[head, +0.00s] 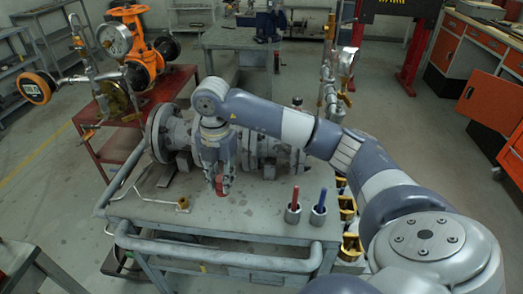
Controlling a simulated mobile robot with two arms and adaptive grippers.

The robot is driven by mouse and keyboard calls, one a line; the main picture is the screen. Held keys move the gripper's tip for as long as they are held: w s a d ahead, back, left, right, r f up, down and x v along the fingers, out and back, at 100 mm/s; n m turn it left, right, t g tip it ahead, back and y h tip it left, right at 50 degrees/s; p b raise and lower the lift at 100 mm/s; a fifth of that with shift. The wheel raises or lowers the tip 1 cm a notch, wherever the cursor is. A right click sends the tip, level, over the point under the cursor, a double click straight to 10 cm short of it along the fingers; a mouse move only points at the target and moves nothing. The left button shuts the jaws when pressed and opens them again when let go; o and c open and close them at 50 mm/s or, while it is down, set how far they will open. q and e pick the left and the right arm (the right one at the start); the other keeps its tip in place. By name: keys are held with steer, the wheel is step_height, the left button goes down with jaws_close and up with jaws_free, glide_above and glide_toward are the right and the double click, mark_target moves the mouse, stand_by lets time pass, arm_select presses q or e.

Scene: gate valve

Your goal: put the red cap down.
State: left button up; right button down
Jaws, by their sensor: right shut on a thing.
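My right gripper (219,188) points down over the grey work table (160,213), left of the table's middle. It is shut on the red cap (219,184), which shows as a small red piece between the fingertips. Most of the cap is hidden by the fingers, and I cannot tell whether it touches the table top. My left gripper is not in view.
Behind the gripper lies a large grey flanged valve (165,135). To the right stand two small metal cups, one with a red marker (295,197), one with a blue marker (322,198). A bent thin rod (160,198) lies at left. The front table top is mostly clear.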

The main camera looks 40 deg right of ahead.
steer(key=d+f+m, duration=0.1)
steer(key=f+m, duration=0.2)
steer(key=f, duration=0.1)
steer(key=d+f+m, duration=0.1)
steer(key=f+m, duration=0.1)
steer(key=f, duration=0.2)
steer(key=w+d+f+m, duration=0.1)
steer(key=f+m, duration=0.2)
steer(key=f, duration=0.1)
steer(key=shift+f+m+p, duration=0.3)
steer(key=shift+p, duration=0.05)
steer(key=shift+w+f, duration=0.1)
steer(key=shift+f, duration=0.2)
steer(key=c, duration=1.3)
jaws_free()
steer(key=shift+f, duration=0.1)
